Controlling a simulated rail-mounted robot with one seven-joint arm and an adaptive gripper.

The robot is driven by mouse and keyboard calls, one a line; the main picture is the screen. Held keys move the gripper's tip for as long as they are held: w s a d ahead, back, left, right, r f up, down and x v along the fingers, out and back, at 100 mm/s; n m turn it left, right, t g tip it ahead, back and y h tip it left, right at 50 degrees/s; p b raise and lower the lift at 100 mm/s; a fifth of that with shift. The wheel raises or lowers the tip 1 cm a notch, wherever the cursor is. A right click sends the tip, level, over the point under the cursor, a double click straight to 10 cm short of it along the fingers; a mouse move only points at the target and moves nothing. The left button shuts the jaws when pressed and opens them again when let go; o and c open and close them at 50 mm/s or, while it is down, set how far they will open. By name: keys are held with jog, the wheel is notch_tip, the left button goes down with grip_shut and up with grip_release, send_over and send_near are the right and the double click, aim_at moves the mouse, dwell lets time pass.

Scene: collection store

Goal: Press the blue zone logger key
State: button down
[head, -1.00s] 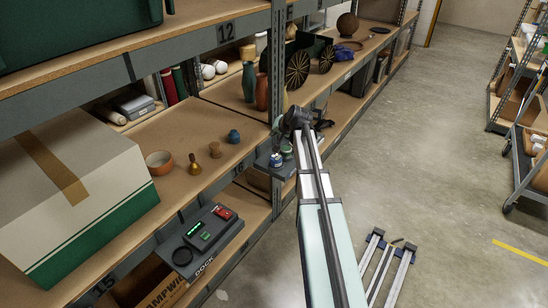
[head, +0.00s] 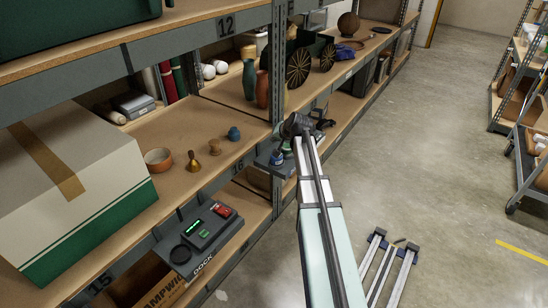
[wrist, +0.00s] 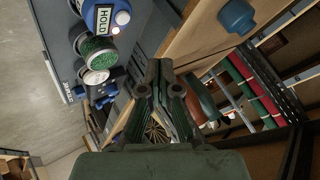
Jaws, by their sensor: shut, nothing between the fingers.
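A blue round-bodied device (wrist: 100,14) labelled HOLD shows at the top of the wrist view, cut by the frame edge. A white round knob and a small lit pinkish dot are on its side. It looks like the small blue thing (head: 276,158) on a grey ledge in the head view. I cannot tell which part is the logger key. My gripper (wrist: 160,66) is shut and empty in the wrist view, below and right of the blue device and apart from it. In the head view, my arm's dark end is beside the ledge; its fingertips are unclear.
Jars with green (wrist: 97,48) and pale contents stand beside the blue device. A dock panel (head: 200,232) with a red switch and green display is on the lower shelf. A brass bell (head: 193,162) and a terracotta bowl (head: 158,160) stand above.

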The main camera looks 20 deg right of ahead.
jog(key=shift+f+b, duration=0.9)
jog(key=shift+f, duration=1.3)
jog(key=shift+f, duration=0.1)
jog(key=shift+f, duration=0.35)
jog(key=shift+f+b, duration=0.35)
jog(key=shift+f, duration=0.05)
dwell(0.6)
jog(key=shift+r+p, duration=0.55)
jog(key=shift+r, duration=0.3)
jog(key=shift+r+p, duration=1.45)
jog(key=shift+r, duration=1.1)
